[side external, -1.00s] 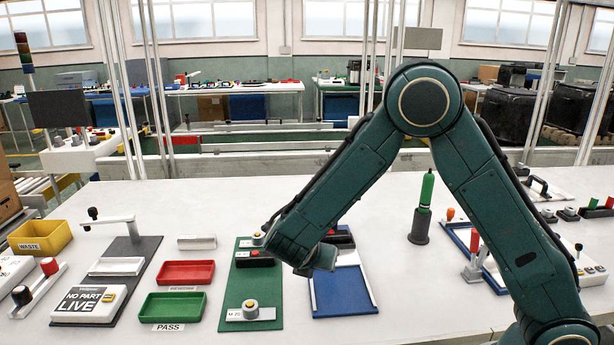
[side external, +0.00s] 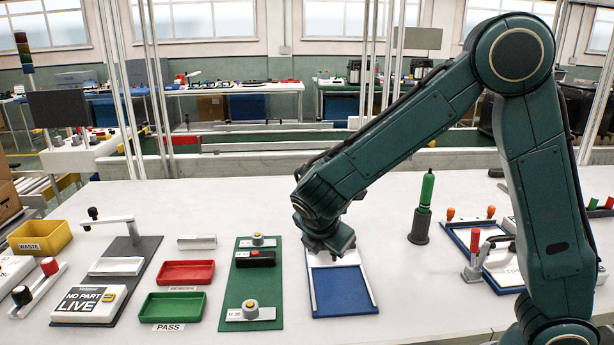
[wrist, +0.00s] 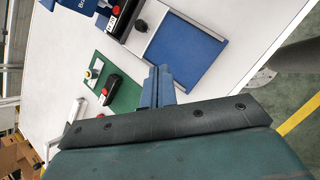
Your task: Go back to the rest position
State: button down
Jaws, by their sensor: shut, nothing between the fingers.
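My gripper (side external: 336,242) hangs over the far end of the blue tray (side external: 345,302) in the side view, above the table and apart from it. In the wrist view my gripper's blue-grey fingers (wrist: 158,85) are together with nothing between them. The blue tray also shows in the wrist view (wrist: 190,55), with a pale rail along its edge. A green mat (side external: 241,294) lies left of the tray, with a black block (side external: 256,259) and round knobs on it.
Left on the white table are a red tray (side external: 186,272), a green tray (side external: 173,307) and a yellow bin (side external: 40,237). A green bottle (side external: 427,190) stands upright in a dark holder right of my gripper. Blue-framed fixtures lie near my arm at the right.

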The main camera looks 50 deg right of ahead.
jog(key=s+r+m+t+y, duration=0.1)
jog(key=s+r+m+y, duration=0.2)
jog(key=s+r+m, duration=0.3)
jog(key=s+r+m+t+y, duration=0.1)
jog(key=s+r+m+y, duration=0.2)
jog(key=s+r+m, duration=0.3)
jog(key=s+m, duration=0.5)
jog(key=s, duration=0.4)
jog(key=shift+t+y, duration=0.3)
jog(key=shift+t, duration=0.1)
